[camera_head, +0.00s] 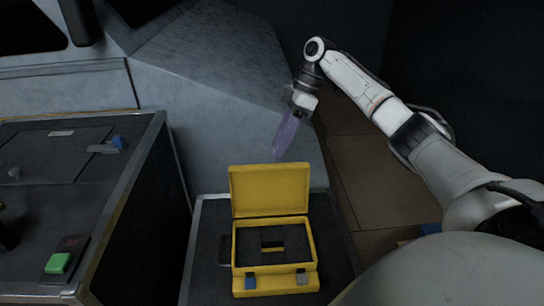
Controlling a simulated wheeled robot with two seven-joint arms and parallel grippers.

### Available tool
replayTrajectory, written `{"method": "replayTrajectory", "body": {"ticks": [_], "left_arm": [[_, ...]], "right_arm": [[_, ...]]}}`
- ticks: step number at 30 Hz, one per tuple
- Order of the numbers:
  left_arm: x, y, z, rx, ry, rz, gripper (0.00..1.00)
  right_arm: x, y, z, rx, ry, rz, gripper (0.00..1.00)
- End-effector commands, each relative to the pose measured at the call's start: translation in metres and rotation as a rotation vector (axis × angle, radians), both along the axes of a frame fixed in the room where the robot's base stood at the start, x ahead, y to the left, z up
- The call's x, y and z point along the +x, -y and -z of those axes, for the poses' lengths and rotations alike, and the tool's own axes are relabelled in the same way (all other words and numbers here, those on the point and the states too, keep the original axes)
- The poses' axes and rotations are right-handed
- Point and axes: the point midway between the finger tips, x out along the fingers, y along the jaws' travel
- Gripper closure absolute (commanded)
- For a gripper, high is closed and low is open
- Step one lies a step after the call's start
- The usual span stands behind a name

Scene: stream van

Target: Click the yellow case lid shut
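The yellow case (272,280) stands open on a dark surface at the bottom middle. Its lid (269,190) is raised upright at the far side. The inside is dark, with a small yellow-edged slot in it. Two latches sit on the front, a blue one (250,281) at the left and a grey one (301,276) at the right. My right gripper (284,136), with purple fingers pointing down, is above and behind the lid, apart from it in the picture. Its fingers overlap, so their gap cannot be made out. My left gripper is not in view.
A dark cabinet (150,190) at the left carries a green button (57,263) and a blue-tipped lever (118,143). The case's stand (207,235) has bare top around the case. A grey sloped wall (205,60) rises behind; brown flooring (375,180) lies right.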

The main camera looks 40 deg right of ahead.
Motion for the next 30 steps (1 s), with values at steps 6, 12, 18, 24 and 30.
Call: {"method": "replayTrajectory", "body": {"ticks": [6,12,18,24,30], "left_arm": [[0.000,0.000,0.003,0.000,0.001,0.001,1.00],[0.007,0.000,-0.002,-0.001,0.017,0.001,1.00],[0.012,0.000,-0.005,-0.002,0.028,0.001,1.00],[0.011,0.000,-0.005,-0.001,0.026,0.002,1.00],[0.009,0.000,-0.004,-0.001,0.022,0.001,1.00]], "right_arm": [[0.004,-0.014,0.032,0.000,-0.003,-0.001,0.65],[0.006,-0.019,0.041,0.000,0.000,0.000,0.65],[0.006,-0.019,0.042,0.000,0.000,0.000,0.65],[0.006,-0.019,0.042,-0.001,-0.001,0.000,0.92],[0.006,-0.019,0.042,-0.001,0.000,-0.001,1.00]]}}
